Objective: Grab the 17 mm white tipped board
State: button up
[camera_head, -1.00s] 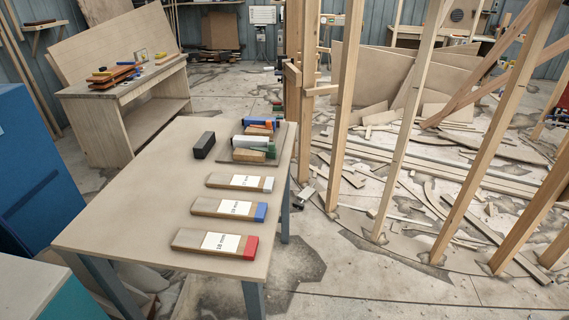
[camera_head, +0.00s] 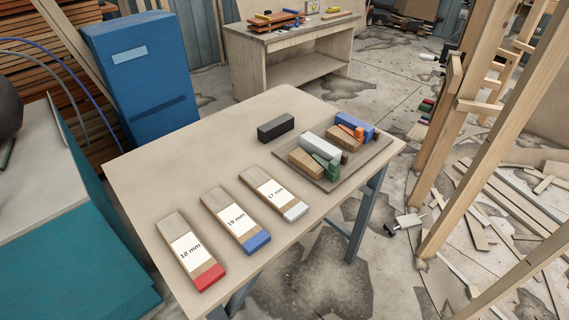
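The white tipped board (camera_head: 273,193) lies flat on the table, with a label reading 17 mm and its white end toward the front right edge. It is the rightmost of three labelled boards. A blue tipped board (camera_head: 235,219) lies beside it to the left, its label hard to read but ending in mm. A red tipped board (camera_head: 190,251) labelled 18 mm lies farthest left. The boards are apart from each other. My gripper is not in view.
The table (camera_head: 150,180) also bears a black block (camera_head: 276,127) and a tray (camera_head: 374,155) with several coloured items. A blue cabinet (camera_head: 140,75) and a teal-sided bench (camera_head: 90,265) stand left. Wooden posts (camera_head: 510,145) stand right. A workbench (camera_head: 290,72) is behind.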

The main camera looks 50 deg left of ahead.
aim_at(290, 208)
jog(key=i+j, duration=0.1)
jog(key=i, duration=0.4)
jog(key=i+j, duration=0.1)
jog(key=i, duration=0.4)
jog(key=i+z, duration=0.1)
jog(key=z, duration=0.4)
jog(key=i+j+z, duration=0.1)
jog(key=z, duration=0.4)
jog(key=j+z, duration=0.25)
jog(key=z, duration=0.25)
jog(key=j+z, duration=0.15)
jog(key=z, duration=0.35)
jog(key=j+z, duration=0.1)
jog(key=z, duration=0.4)
jog(key=j+z, duration=0.15)
jog(key=z, duration=0.35)
jog(key=j+z, duration=0.15)
jog(key=z, duration=0.3)
jog(key=k+j+z, duration=0.1)
jog(key=z, duration=0.4)
jog(key=j+z, duration=0.1)
jog(key=z, duration=0.4)
jog(key=k+z, duration=0.15)
jog(key=z, duration=0.2)
jog(key=k+z, duration=0.2)
jog(key=z, duration=0.15)
